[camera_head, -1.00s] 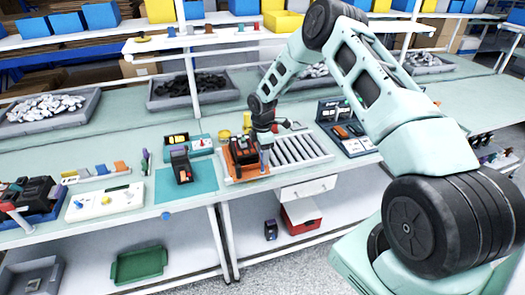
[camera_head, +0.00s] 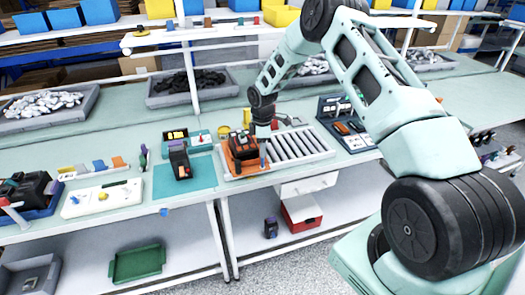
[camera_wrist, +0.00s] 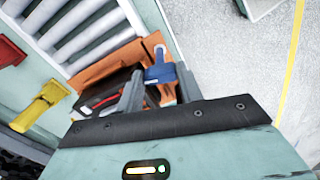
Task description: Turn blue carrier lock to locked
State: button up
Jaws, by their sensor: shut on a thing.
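The blue carrier lock (camera_wrist: 160,73) is a small blue handle at the edge of the orange carrier (camera_wrist: 113,65) in the wrist view. My gripper (camera_wrist: 161,85) has one finger on each side of the lock and is shut on it. In the head view my gripper (camera_head: 263,143) reaches down at the right side of the orange carrier (camera_head: 236,170). A black breaker (camera_head: 243,146) sits in the carrier; it shows partly in the wrist view, behind a finger. I cannot tell the lock's exact angle.
The carrier stands at the left end of a roller conveyor (camera_head: 300,146). A teal mat (camera_head: 200,182) with a black device (camera_head: 180,160) lies to the left. Yellow and red parts (camera_wrist: 42,105) lie near my gripper in the wrist view. The table's front edge is close.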

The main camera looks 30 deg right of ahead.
jog(key=m+b, duration=0.2)
jog(key=m, duration=0.1)
jog(key=shift+f+m+b, duration=0.1)
jog(key=shift+m+b, duration=0.3)
jog(key=m+b, duration=0.2)
jog(key=m, duration=0.1)
jog(key=shift+m, duration=0.3)
jog(key=m+b, duration=0.2)
jog(key=m, duration=0.2)
jog(key=shift+m+b, duration=0.65)
jog(key=shift+m, duration=1.25)
jog(key=shift+r, duration=0.2)
jog(key=o, duration=1)
notch_tip(320, 180, up, 17)
jog(key=b, duration=0.3)
jog(key=shift+r+b, duration=0.2)
jog(key=shift+b, duration=0.1)
